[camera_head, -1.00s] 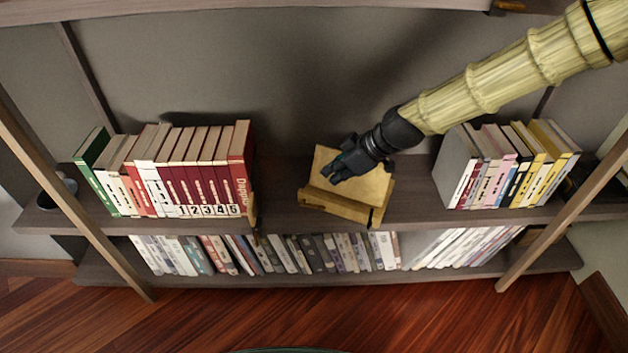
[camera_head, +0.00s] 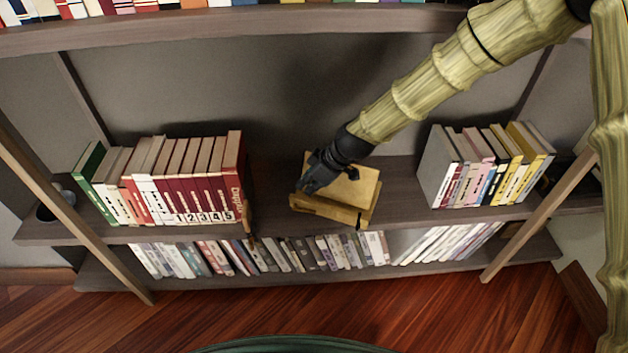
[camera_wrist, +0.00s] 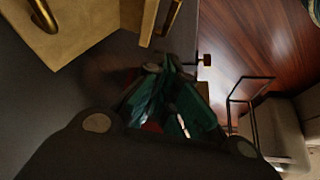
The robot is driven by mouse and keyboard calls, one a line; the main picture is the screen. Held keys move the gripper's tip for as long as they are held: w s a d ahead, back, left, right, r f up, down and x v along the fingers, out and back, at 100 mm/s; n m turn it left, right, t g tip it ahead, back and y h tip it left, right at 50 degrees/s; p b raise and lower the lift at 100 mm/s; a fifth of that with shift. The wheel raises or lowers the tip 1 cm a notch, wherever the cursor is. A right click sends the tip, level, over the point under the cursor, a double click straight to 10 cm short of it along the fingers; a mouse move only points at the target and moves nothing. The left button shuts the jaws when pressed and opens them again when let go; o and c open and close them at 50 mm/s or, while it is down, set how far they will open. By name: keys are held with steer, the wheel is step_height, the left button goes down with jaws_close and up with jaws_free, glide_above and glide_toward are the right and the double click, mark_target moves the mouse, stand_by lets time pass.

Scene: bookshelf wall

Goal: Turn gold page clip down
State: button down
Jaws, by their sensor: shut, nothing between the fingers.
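The wooden book stand (camera_head: 352,192) sits on the middle shelf. Its panel fills the upper left of the wrist view (camera_wrist: 85,30). A curved gold clip (camera_wrist: 44,17) lies against that panel, and a second gold piece (camera_wrist: 172,16) shows by the stand's ledge. In the head view the clips are too small to make out. My gripper (camera_head: 307,188) is at the stand's left side, pointing down and left. In the wrist view my gripper's dark green fingertips (camera_wrist: 165,93) are together and empty, below the stand and apart from both gold pieces.
Books stand left (camera_head: 165,180) and right (camera_head: 487,165) of the stand on the same shelf (camera_head: 270,215). More books (camera_head: 320,252) fill the shelf below. An upper shelf (camera_head: 230,32) runs overhead. Bare shelf lies on both sides of the stand.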

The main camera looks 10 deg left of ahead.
mark_target(296, 208)
steer(key=x, duration=0.4)
steer(key=shift+a+f+b, duration=0.1)
steer(key=shift+f+b, duration=0.2)
steer(key=shift+d+f, duration=0.2)
steer(key=shift+f, duration=0.3)
steer(key=shift+d+f, duration=0.2)
steer(key=shift+f, duration=0.3)
steer(key=shift+d+f, duration=0.15)
steer(key=shift+f, duration=0.55)
steer(key=shift+f+b, duration=0.1)
steer(key=shift+b, duration=0.25)
